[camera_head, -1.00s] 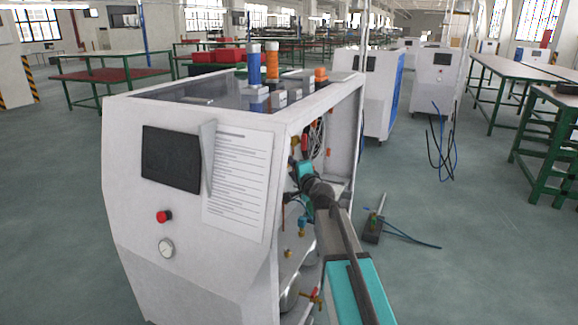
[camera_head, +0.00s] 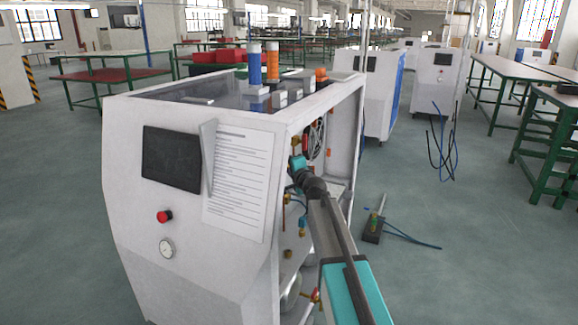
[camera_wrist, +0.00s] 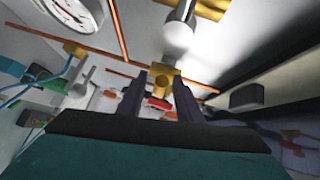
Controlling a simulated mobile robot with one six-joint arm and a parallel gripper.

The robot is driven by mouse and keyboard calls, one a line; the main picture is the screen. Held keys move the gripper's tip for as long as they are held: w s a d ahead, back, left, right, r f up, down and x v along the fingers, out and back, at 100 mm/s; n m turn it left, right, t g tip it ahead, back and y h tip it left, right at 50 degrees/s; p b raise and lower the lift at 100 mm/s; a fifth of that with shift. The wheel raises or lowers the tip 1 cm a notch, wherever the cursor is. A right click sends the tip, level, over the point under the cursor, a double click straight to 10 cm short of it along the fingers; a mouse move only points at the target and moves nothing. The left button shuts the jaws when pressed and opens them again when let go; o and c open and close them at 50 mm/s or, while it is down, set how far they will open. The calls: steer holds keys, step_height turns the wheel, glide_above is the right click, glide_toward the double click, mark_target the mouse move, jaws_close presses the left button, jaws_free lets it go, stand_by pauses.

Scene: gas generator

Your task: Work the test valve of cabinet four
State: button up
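The white cabinet (camera_head: 190,230) stands in front of me with its right side open. My arm reaches into that side, and my gripper's fingers are hidden there in the head view. In the wrist view my gripper (camera_wrist: 161,84) is open, with two dark fingers apart. A brass valve body (camera_wrist: 166,78) on a copper pipe shows between and just beyond the fingertips. A red handle (camera_wrist: 158,104) lies between the fingers. I cannot tell whether a finger touches it.
A round gauge (camera_wrist: 72,12) and blue tubing (camera_wrist: 35,85) are at the left in the wrist view. A dark block (camera_wrist: 246,96) is at the right. A small device with a cable (camera_head: 374,230) lies on the floor beside the cabinet. The floor to the right is mostly free.

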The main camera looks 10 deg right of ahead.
jaws_close()
